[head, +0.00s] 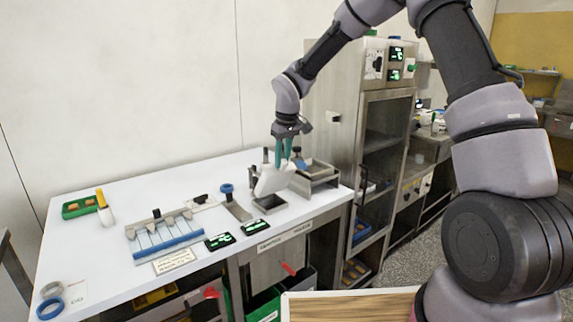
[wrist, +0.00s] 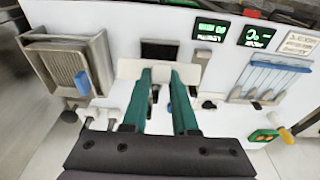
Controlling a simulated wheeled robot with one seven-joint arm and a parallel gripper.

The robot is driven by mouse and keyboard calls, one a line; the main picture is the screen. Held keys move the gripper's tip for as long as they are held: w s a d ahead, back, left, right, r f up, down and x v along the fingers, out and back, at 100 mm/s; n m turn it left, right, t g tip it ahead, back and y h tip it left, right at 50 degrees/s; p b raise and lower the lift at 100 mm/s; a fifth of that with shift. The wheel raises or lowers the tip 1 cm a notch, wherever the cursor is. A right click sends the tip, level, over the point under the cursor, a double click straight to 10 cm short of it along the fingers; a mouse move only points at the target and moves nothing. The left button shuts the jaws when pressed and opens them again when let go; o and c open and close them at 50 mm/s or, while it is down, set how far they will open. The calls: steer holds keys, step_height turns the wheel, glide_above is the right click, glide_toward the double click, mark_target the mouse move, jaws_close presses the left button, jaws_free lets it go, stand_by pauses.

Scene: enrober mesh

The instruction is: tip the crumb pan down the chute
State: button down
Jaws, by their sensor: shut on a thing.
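My gripper (head: 285,152) has teal fingers that reach down over the right part of the white worktop; they also show in the wrist view (wrist: 163,88). It is shut on the white crumb pan (head: 272,181), which looks tilted in the head view. In the wrist view, part of the pan (wrist: 128,70) shows around and beyond the fingers. The chute (head: 271,204) is a dark rectangular opening just below the pan; it also shows beyond the fingers in the wrist view (wrist: 160,51). The inside of the pan is hidden, so I cannot tell whether it holds crumbs.
A metal mesh tray unit (head: 322,176) stands close right of the pan. A blue-handled scraper (head: 236,205), two green-lit displays (head: 220,241) and a blue-and-white rack (head: 165,238) lie to the left. A green tray (head: 79,207) is farther left. A tall metal cabinet (head: 345,110) stands behind right.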

steer(key=shift+w+a+r+g+h, duration=0.25)
steer(key=shift+w+a+g+h, duration=0.2)
steer(key=shift+w+g, duration=0.15)
steer(key=shift+w+a+r+g+h, duration=0.35)
steer(key=shift+w+a+g, duration=0.1)
steer(key=shift+w, duration=0.1)
steer(key=shift+w+a+r+g+h, duration=0.2)
steer(key=shift+w+a+g+h, duration=0.2)
steer(key=shift+w+g, duration=0.2)
steer(key=shift+s+a, duration=0.1)
stand_by(1.1)
steer(key=shift+s+d+f+t+y, duration=0.25)
steer(key=shift+s+d+t+y, duration=0.15)
steer(key=shift+s+d+t, duration=0.2)
steer(key=shift+s+d+f+t+y, duration=0.2)
steer(key=shift+s+d+t+y, duration=0.25)
steer(key=shift+s, duration=0.15)
steer(key=s+d+f+t+y, duration=0.5)
steer(key=s+f+t+y, duration=0.2)
steer(key=f+t, duration=0.3)
steer(key=shift+t, duration=0.3)
